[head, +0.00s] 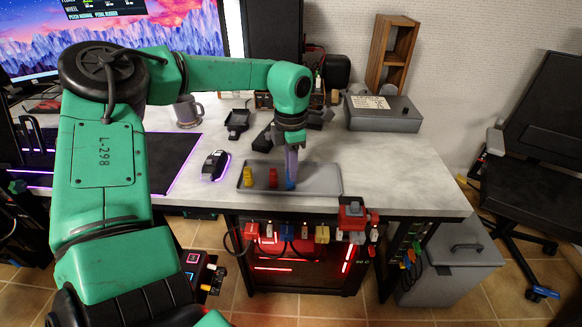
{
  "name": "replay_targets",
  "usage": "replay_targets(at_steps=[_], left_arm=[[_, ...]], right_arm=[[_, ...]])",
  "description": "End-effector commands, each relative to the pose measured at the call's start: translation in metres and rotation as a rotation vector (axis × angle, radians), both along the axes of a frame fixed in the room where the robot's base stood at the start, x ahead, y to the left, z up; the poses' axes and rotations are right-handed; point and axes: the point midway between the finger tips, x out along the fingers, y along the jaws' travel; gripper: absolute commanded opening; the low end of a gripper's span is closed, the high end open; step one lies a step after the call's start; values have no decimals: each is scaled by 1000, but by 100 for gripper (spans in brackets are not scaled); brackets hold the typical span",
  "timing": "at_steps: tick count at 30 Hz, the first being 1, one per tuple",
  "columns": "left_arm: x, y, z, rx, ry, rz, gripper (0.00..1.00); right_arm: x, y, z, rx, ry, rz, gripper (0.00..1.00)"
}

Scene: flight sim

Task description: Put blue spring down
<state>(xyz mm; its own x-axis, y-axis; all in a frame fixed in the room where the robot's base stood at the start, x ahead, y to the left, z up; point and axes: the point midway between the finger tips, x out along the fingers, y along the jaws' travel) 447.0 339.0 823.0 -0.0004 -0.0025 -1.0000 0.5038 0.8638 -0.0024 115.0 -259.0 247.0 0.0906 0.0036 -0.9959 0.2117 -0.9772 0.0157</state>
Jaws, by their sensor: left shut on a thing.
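My left gripper (291,170) points down over the grey tray (322,181) on the desk. It is shut on the blue spring (291,185), which shows only as a small blue patch at the fingertips. The spring is at or just above the tray floor; I cannot tell if it touches. A yellow spring (248,177) and a red spring (273,177) stand in the tray to the left of the gripper. My right gripper is not in view.
A mug (187,111) and a grey box (383,113) stand farther back. A red-and-grey device (352,214) sits at the desk's front edge. The tray's right part is clear.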

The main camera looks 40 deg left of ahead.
Motion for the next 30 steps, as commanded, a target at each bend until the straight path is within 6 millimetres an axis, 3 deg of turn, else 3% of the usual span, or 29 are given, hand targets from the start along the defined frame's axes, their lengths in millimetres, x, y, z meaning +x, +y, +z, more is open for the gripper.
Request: replay_targets(at_steps=[4,5,6,7,17,19,30], left_arm=[[0,0,-3,0,0,0,0],[0,0,-2,0,0,0,33],[0,0,-2,0,0,0,48],[0,0,-2,0,0,0,51],[0,0,0,0,0,0,51],[1,0,7,1,-3,0,51],[1,1,102,3,-3,1,51]], right_arm=[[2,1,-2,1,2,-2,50],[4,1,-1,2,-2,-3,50],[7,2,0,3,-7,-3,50],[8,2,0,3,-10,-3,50],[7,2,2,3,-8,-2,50],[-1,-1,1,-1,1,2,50],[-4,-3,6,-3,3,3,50]])
